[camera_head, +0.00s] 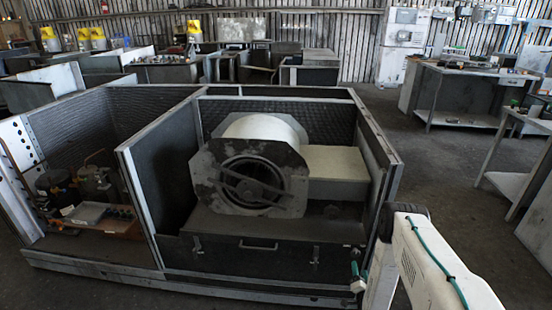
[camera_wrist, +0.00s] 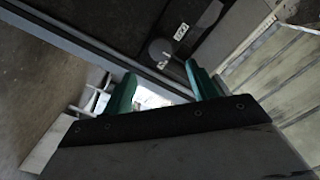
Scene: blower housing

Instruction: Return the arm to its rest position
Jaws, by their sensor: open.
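My gripper (camera_wrist: 158,82) shows in the wrist view as two green fingers standing apart, with nothing held between them. Its fingers point toward the edge of a dark metal housing. In the head view my white arm with a teal cable reaches in from the lower right, beside the front right corner of the blower housing (camera_head: 140,271). The blower (camera_head: 250,178), a pale drum with a dark round opening, sits in the housing's right compartment.
The left compartment holds compressors (camera_head: 97,183) and a grey box. A dark lower panel (camera_head: 275,243) with a handle closes the blower's front. Workbenches (camera_head: 468,93) stand at the back right. Open concrete floor (camera_head: 440,165) lies between them and the housing.

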